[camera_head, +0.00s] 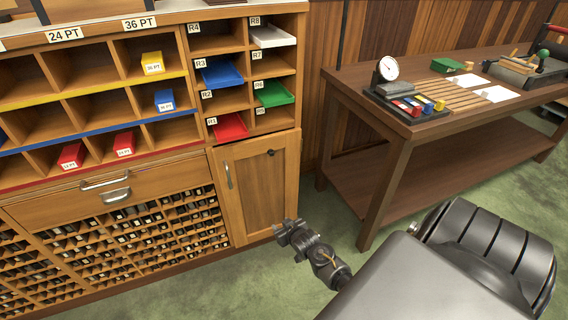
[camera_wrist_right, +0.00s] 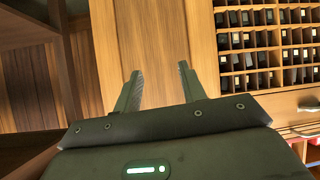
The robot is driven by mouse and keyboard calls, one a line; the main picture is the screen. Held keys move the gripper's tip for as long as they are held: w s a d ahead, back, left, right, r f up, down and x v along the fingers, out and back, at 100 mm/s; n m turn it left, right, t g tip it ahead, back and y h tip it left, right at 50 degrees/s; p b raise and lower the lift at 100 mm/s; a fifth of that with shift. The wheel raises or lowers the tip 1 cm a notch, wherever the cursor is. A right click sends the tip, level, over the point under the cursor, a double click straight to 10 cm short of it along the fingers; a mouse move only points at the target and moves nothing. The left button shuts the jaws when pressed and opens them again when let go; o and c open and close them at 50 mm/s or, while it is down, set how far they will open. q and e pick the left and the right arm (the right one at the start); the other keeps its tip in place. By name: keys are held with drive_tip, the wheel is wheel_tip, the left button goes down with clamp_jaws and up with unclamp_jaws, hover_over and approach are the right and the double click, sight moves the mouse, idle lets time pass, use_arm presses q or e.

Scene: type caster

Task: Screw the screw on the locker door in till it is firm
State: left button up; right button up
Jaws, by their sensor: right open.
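The locker door (camera_head: 252,190) is the wooden panel door at the lower right of the type cabinet, and it looks closed. A small dark piece near its upper right edge appears to be the screw (camera_head: 271,153); how far it is in cannot be told. My right gripper (camera_head: 284,231) is in front of and below the door, apart from the screw. In the right wrist view my right gripper (camera_wrist_right: 160,78) has its two fingers apart with nothing between them, facing wood that appears to be the door (camera_wrist_right: 140,40). The screw does not show there. My left gripper is not in view.
A metal handle (camera_head: 228,175) is on the door's left edge. Coloured trays such as the red one (camera_head: 229,127) stick out of the cubbies above. A wooden workbench (camera_head: 345,82) with a dial scale (camera_head: 388,69) stands to the right. Green floor lies open between.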

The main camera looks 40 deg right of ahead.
drive_tip(key=w+d+r+m+t+h+b, duration=0.1)
drive_tip(key=w+d+r+t, duration=0.3)
drive_tip(key=r, duration=0.7)
drive_tip(key=m+h+b, duration=0.1)
approach(272, 154)
drive_tip(key=b+x, duration=0.1)
drive_tip(key=x, duration=0.6)
drive_tip(key=shift+w+d+f+b, duration=0.1)
drive_tip(key=shift+w+b, duration=0.2)
drive_tip(key=shift+b, duration=0.1)
drive_tip(key=shift+w+d, duration=0.15)
drive_tip(key=shift+w, duration=0.3)
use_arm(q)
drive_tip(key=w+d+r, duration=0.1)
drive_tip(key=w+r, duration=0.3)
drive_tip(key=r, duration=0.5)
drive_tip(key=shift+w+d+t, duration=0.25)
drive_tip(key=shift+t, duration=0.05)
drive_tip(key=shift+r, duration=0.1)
use_arm(e)
clamp_jaws()
